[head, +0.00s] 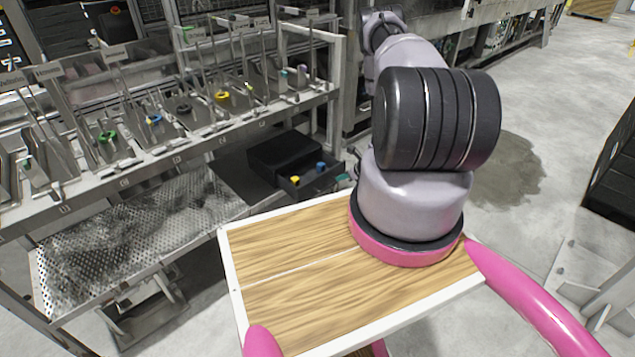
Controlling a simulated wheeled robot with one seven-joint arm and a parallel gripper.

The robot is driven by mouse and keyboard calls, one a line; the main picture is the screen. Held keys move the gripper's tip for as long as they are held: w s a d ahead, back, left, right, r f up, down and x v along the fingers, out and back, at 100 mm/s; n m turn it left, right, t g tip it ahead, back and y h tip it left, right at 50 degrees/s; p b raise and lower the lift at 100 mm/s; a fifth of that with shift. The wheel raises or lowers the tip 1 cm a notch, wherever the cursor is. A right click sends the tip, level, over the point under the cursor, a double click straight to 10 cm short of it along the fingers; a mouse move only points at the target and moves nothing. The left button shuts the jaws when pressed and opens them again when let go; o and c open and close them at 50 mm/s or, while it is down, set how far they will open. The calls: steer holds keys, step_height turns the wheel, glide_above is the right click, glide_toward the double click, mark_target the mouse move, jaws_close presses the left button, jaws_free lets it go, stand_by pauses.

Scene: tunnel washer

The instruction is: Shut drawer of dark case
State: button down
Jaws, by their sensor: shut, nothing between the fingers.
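The dark case (283,149) is a low black box on the lower shelf, in the middle of the head view. Its drawer (312,185) is open and sticks out toward the lower right. A yellow piece (295,180) and a blue piece (321,167) show in or at the drawer. A teal piece (342,177) shows at its right end. My arm rises to the right of the case and bends back behind its own large dark joint.
A rack (175,125) with several slanted holders and coloured rings stands above and left of the case. A perforated metal shelf (130,230) lies left of it. A rack post (333,105) stands just behind the drawer's right side. Open floor (540,110) is at the right.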

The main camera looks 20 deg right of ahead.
steer(key=x, duration=0.8)
steer(key=w+r+x, duration=0.1)
steer(key=x, duration=0.3)
steer(key=shift+w+a, duration=0.2)
steer(key=shift+a, duration=0.15)
steer(key=shift+w+a, duration=0.15)
steer(key=shift+w, duration=0.25)
steer(key=shift+w, duration=0.1)
